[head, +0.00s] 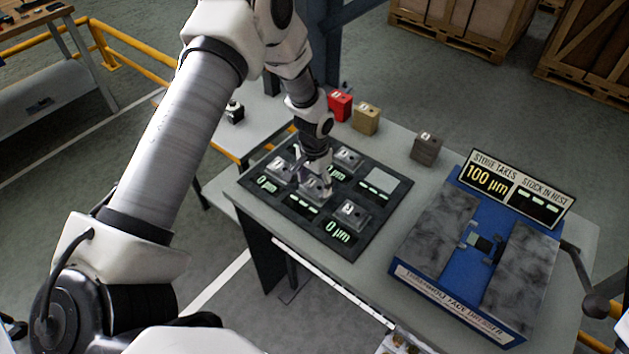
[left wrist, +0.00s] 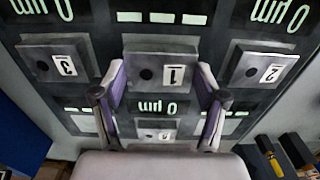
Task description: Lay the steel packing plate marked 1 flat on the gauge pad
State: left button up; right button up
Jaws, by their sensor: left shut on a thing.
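The steel plate marked 1 (left wrist: 160,72) is a square grey block with a raised top, a dark hole and a white label. My left gripper (left wrist: 160,88) is shut on it, one finger on each side. In the head view the left gripper (head: 318,182) points down over the front middle of the black gauge board (head: 309,224), and the plate (head: 314,190) is partly hidden under it. I cannot tell whether the plate touches the board. A bare light grey pad (head: 384,181) lies at the board's right, with a dashed readout. My right gripper is out of view.
Plates marked 3 (left wrist: 60,62) and 2 (left wrist: 262,66) flank plate 1 closely; another plate (left wrist: 156,128) lies beyond. Red (head: 340,105), tan (head: 366,119) and dark (head: 425,149) blocks stand behind the board. A blue machine (head: 440,269) with stone slabs and a "100 µm" sign stands right.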

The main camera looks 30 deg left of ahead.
pick_arm(q)
jog(key=shift+f, duration=0.3)
jog(key=shift+f+b, duration=0.3)
jog(key=shift+f, duration=0.05)
jog(key=o, duration=1.7)
jog(key=shift+o, duration=0.2)
notch_tip(320, 180, up, 12)
jog(key=shift+r, duration=0.1)
notch_tip(320, 180, up, 6)
jog(key=p, duration=0.5)
jog(key=shift+p, duration=0.4)
